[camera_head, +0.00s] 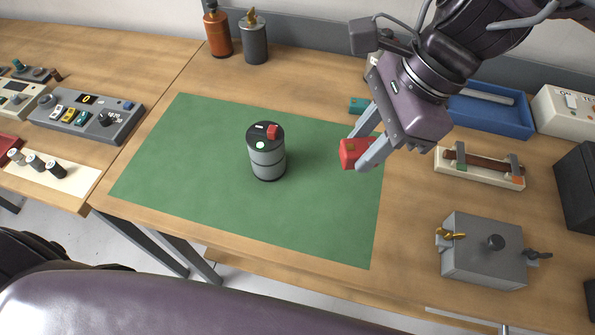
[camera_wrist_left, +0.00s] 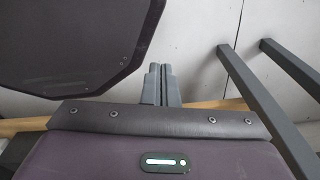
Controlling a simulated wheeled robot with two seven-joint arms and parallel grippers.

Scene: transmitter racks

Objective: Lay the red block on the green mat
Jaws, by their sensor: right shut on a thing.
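The red block (camera_head: 348,155) is between the fingers of my right gripper (camera_head: 357,152), which is shut on it. The block is held above the right part of the green mat (camera_head: 200,160), apart from it as far as I can tell. The mat lies flat on the wooden table. A grey and black canister (camera_head: 267,160) with a red part on its top stands upright near the mat's middle. My left gripper (camera_wrist_left: 159,84) shows only in the left wrist view, its fingers together with nothing between them.
An orange bottle (camera_head: 217,35) and a dark bottle (camera_head: 253,40) stand behind the mat. To the right are a blue tray (camera_head: 490,118), a cream fixture (camera_head: 480,168) and a grey box (camera_head: 483,255). A control panel (camera_head: 88,118) sits left. The mat's left part is clear.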

